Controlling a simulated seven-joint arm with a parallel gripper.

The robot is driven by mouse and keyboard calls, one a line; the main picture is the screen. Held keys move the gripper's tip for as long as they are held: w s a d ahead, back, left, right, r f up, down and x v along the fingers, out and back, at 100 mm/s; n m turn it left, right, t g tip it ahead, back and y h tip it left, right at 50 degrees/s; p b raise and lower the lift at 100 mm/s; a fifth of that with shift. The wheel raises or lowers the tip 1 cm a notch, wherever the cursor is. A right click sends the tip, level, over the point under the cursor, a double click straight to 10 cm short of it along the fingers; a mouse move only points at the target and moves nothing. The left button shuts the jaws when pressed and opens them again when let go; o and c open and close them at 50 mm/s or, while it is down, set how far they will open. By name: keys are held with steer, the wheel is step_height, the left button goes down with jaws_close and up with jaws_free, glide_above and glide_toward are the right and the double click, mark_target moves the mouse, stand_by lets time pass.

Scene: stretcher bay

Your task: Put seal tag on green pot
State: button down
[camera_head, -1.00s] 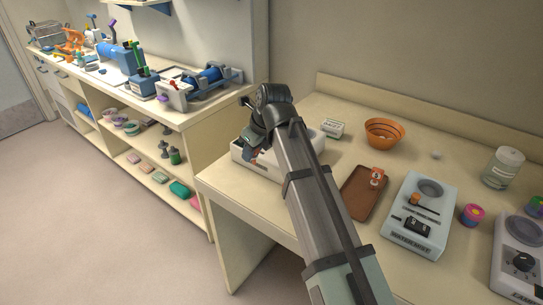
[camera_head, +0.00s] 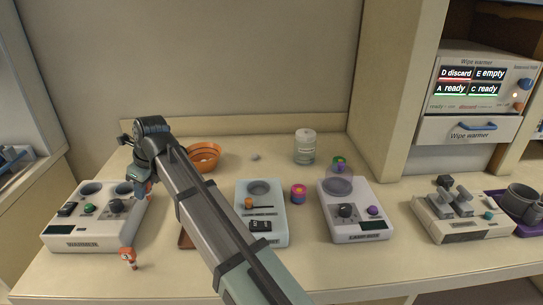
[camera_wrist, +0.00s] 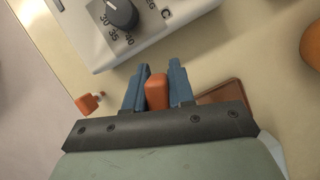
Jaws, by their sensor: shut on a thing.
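My gripper (camera_head: 143,190) is over the right side of the white warmer unit at the left. In the wrist view its blue fingers (camera_wrist: 158,92) are shut on an orange-red piece (camera_wrist: 157,92). I cannot tell for sure that this is the seal tag. A small pot with green and purple on it (camera_head: 339,163) stands behind the lamp base, far to the right of my gripper. It is the only pot where I see green. Another orange-and-white piece (camera_head: 128,256) stands on the table in front of the warmer, and also shows in the wrist view (camera_wrist: 89,104).
The warmer unit (camera_head: 82,232) has dials and wells. A brown tray (camera_head: 186,239) is mostly behind my arm. An orange bowl (camera_head: 205,156), a grey unit (camera_head: 262,226), a pink pot (camera_head: 299,194), a clear jar (camera_head: 304,148) and the lamp base (camera_head: 358,222) stand around the table.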

steer(key=w+d+m+t, duration=0.1)
steer(key=w+d+m, duration=0.1)
steer(key=w+d, duration=0.9)
step_height(320, 180, up, 5)
steer(key=m+t+h, duration=0.2)
steer(key=m+h, duration=0.1)
steer(key=m, duration=0.5)
glide_above(339, 159)
steer(key=shift+w+f, duration=0.1)
steer(key=shift+f, duration=4.85)
steer(key=c, duration=1)
jaws_free()
steer(key=shift+f, duration=0.1)
steer(key=shift+o, duration=0.2)
